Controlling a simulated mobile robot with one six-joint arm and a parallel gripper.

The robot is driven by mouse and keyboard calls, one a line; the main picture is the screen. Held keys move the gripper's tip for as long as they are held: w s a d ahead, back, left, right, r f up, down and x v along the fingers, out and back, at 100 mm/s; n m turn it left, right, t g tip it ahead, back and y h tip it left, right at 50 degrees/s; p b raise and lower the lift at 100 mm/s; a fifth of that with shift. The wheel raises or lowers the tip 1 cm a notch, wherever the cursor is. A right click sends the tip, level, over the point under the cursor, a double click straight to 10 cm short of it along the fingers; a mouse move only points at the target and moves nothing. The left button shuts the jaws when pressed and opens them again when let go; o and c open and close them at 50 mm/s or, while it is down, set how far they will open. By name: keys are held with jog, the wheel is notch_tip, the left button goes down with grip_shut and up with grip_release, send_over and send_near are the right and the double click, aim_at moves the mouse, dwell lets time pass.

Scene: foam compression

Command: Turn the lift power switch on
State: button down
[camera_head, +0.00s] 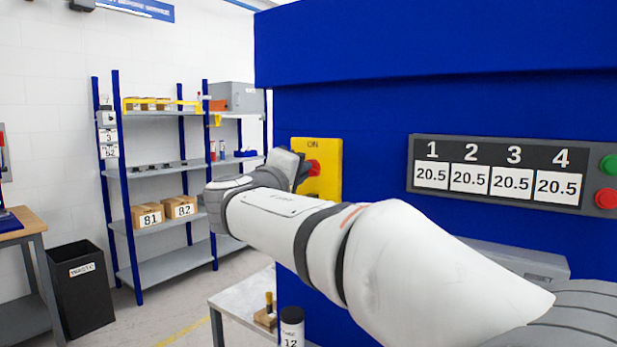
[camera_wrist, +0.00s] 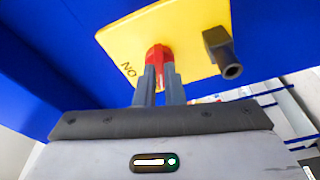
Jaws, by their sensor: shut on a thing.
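The lift power switch is a yellow plate (camera_head: 329,152) marked "ON" with a red knob (camera_head: 313,168), on the blue machine's left part. In the wrist view the yellow plate (camera_wrist: 197,45) fills the upper middle, and the red knob (camera_wrist: 159,62) sits between my fingertips. My gripper (camera_wrist: 160,73) is shut on the red knob. The "ON" mark lies to the left of the knob in the wrist view. In the head view my gripper (camera_head: 300,172) is at the plate and partly hidden by my own wrist, so the fingers are hard to make out.
A dark cylindrical part (camera_wrist: 222,52) sticks out from the plate, right of the knob. A panel (camera_head: 500,173) with four readings and green and red buttons is to the right. A grey table (camera_head: 245,298) stands below, with a labelled bottle (camera_head: 291,328). Shelves (camera_head: 165,165) stand at the left.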

jog(key=shift+f+m+h+b, duration=0.25)
jog(key=shift+m+b, duration=0.95)
jog(key=shift+b, duration=1.05)
jog(key=shift+r, duration=0.15)
jog(key=shift+f+m+b, duration=0.2)
jog(key=shift+m+b, duration=0.4)
jog(key=shift+b, duration=0.65)
jog(key=shift+w+a+m+h+b, duration=0.1)
jog(key=shift+m+h+b, duration=0.25)
jog(key=shift+m+b, duration=1)
jog(key=shift+a+m+h+b, duration=0.1)
jog(key=shift+m+h+b, duration=0.2)
jog(key=shift+m+b, duration=1)
jog(key=shift+r+m+b, duration=0.1)
jog(key=shift+m+b, duration=0.25)
jog(key=shift+b, duration=0.8)
